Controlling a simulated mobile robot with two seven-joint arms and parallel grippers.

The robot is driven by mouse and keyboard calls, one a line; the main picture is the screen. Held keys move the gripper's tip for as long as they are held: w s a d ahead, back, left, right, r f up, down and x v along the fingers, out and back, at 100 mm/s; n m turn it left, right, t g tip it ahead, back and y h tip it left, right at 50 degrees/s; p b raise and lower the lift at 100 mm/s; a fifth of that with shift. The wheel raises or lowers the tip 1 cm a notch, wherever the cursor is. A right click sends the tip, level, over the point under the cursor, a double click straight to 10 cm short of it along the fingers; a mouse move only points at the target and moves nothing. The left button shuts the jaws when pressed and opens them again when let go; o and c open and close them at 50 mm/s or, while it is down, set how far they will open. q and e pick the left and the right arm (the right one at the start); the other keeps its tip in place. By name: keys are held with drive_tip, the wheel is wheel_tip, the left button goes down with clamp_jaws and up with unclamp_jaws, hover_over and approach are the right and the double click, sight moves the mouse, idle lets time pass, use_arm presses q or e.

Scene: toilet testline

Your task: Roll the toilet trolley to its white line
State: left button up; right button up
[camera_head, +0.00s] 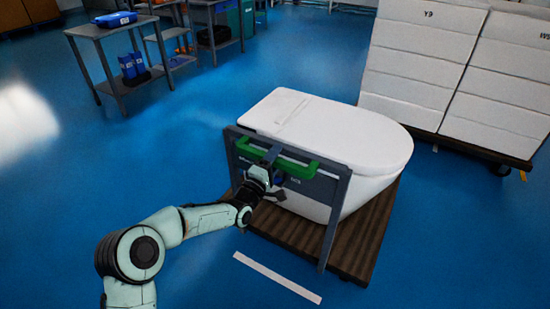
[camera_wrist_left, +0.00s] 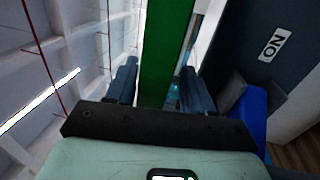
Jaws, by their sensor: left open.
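The toilet trolley (camera_head: 368,243) has a brown ribbed deck and a dark grey upright frame with a green handle (camera_head: 312,168). A white toilet (camera_head: 345,130) stands on it. The white line (camera_head: 277,277) lies on the blue floor just in front of the trolley's near side. My left gripper (camera_head: 270,174) is at the frame by the handle. In the left wrist view, the green handle (camera_wrist_left: 167,45) runs between the two open fingers of my left gripper (camera_wrist_left: 157,85), with no clear sign of them pressing on it. My right gripper is not in view.
A cart of stacked white boxes (camera_head: 425,60) stands at the back right. A grey table (camera_head: 112,35) with a blue case and blue bottles is at the back left. The blue floor at the left and front is clear.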

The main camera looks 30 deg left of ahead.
use_arm(q)
drive_tip(key=shift+s+a, duration=0.1)
drive_tip(key=shift+s, duration=0.1)
drive_tip(key=d+p+v, duration=0.1)
drive_tip(key=p+v, duration=0.1)
drive_tip(key=v, duration=1.1)
drive_tip(key=shift+a, duration=0.4)
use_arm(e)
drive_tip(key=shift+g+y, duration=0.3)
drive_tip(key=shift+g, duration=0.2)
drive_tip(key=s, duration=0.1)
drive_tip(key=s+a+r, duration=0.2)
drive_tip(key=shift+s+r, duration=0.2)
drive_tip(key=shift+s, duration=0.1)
